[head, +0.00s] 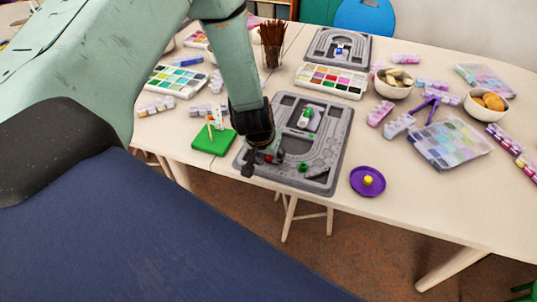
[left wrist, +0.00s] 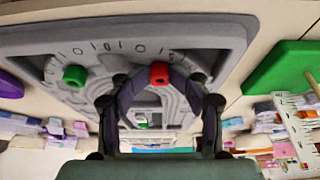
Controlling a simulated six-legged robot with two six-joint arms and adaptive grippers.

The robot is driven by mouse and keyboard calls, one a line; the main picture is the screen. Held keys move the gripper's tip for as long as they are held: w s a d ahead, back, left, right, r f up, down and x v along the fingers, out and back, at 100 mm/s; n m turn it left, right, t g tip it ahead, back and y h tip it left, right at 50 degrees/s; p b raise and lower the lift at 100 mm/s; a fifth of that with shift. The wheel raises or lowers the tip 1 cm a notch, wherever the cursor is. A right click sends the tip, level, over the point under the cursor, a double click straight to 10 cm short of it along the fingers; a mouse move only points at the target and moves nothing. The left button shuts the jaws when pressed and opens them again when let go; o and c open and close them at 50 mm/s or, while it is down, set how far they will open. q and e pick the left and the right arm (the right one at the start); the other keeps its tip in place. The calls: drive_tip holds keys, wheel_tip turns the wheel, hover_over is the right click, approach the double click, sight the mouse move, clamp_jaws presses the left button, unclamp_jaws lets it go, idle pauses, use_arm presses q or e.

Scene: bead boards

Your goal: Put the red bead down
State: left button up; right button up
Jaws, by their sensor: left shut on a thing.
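The red bead (left wrist: 160,73) shows between the fingertips of my left gripper (left wrist: 160,82) in the left wrist view. In the head view my left gripper (head: 262,158) is low over the near left part of the grey bead board (head: 331,146), and the red bead (head: 268,158) is only partly visible there. My left gripper is shut on it. I cannot tell whether the bead touches the board. A green bead (head: 303,167) sits on the same board to the right; it also shows in the left wrist view (left wrist: 75,76). My right gripper is not in view.
A green block (head: 206,142) lies left of the board. A purple dish (head: 368,189) with a yellow bead (head: 368,180) lies to its right, near the table edge. A second grey board (head: 321,45), paint trays, bowls and a brush cup (head: 272,55) stand farther back.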

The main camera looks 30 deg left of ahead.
use_arm(q)
drive_tip(key=shift+r+p, duration=0.35)
drive_tip(key=shift+r, duration=0.1)
drive_tip(key=a+p+v, duration=0.1)
drive_tip(key=p+v, duration=0.5)
drive_tip(key=v, duration=0.6)
drive_tip(key=s+d+f+g, duration=0.1)
drive_tip(key=s+f, duration=0.3)
drive_tip(key=s, duration=0.4)
drive_tip(key=s+d+f+m+g, duration=0.1)
drive_tip(key=s+d+f, duration=0.3)
drive_tip(key=s, duration=0.5)
drive_tip(key=s+d+f+m+g+h, duration=0.1)
drive_tip(key=s+f, duration=0.3)
drive_tip(key=s, duration=0.5)
drive_tip(key=shift+d+f+g+b, duration=0.3)
drive_tip(key=shift+d+g, duration=0.4)
drive_tip(key=shift+d, duration=0.2)
drive_tip(key=shift+s+f, duration=0.1)
drive_tip(key=shift+s, duration=0.05)
wheel_tip(320, 180, down, 8)
drive_tip(key=b, duration=0.8)
